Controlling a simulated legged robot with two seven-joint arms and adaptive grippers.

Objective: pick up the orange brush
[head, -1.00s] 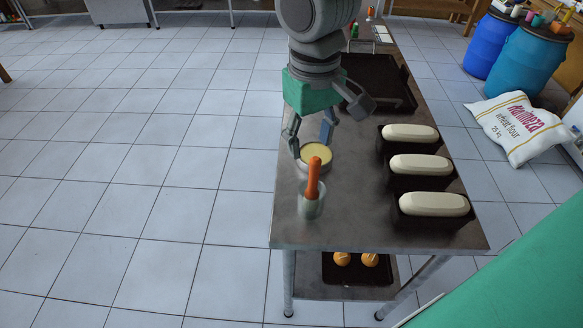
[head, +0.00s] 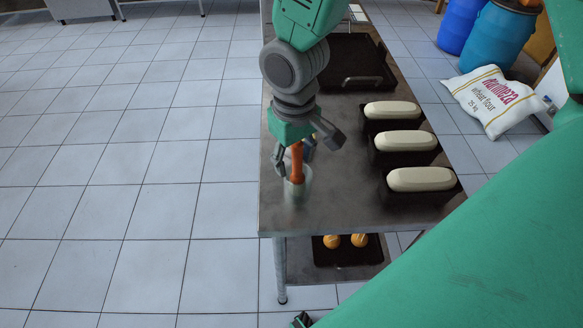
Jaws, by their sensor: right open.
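The orange brush (head: 297,167) stands upright in a clear cup (head: 296,189) near the left front of the metal table (head: 330,215). Only its orange handle shows clearly; its lower end is inside the cup. My right gripper (head: 294,158) is open and points down from above, with its fingers spread on either side of the handle's upper part. I cannot tell whether a finger touches the handle.
Three black tins with pale loaves (head: 421,179) line the right side of the table. A dark tray (head: 345,65) lies at the back. The bowl behind the cup is mostly hidden by my gripper. A flour sack (head: 492,101) lies on the floor at right.

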